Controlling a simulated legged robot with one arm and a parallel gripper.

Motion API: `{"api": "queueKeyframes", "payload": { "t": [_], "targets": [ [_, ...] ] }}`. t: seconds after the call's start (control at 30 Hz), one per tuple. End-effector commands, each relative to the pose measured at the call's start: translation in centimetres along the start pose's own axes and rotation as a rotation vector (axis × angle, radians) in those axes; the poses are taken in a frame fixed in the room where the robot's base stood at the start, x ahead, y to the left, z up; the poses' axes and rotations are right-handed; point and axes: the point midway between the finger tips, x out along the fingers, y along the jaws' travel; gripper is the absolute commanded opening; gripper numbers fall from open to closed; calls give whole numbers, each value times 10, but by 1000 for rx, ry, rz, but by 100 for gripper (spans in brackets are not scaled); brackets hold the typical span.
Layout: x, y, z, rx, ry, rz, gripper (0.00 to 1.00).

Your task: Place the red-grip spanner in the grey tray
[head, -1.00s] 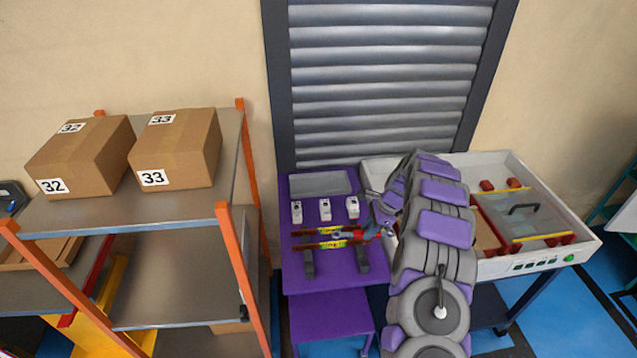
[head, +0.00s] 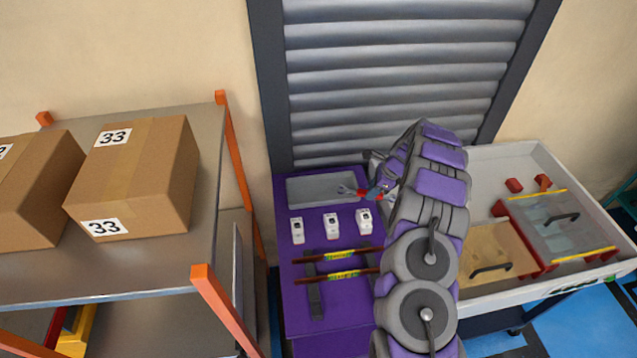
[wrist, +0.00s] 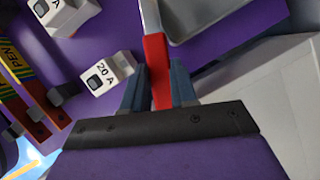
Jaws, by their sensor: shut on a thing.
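The red-grip spanner (head: 352,191) is held in my gripper (head: 376,192), its grey open head pointing left over the near right part of the grey tray. In the wrist view its red grip (wrist: 156,70) sits between the two dark fingers of my gripper (wrist: 158,88), and its metal shaft runs up out of the picture. The grey tray (head: 312,180) lies at the back of the purple table and looks empty. Part of it shows in the wrist view (wrist: 205,30). The spanner appears above the surface; the exact height cannot be told.
Several white blocks (head: 332,224) stand in front of the tray, one marked 20 A (wrist: 110,74). Striped bars (head: 338,277) lie on dark supports nearer me.

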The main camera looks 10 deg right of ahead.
Motion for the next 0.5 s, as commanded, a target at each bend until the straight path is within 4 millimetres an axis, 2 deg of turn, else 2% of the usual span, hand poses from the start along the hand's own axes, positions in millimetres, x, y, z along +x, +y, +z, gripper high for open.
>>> {"api": "queueKeyframes", "payload": {
  "t": [0.07,0.17,0.5],
  "targets": [
    [7,-1,-1,0,0,0,0],
    [15,-3,11,-2,1,1,0],
    [55,-16,84,-5,5,1,0]
  ]
}}
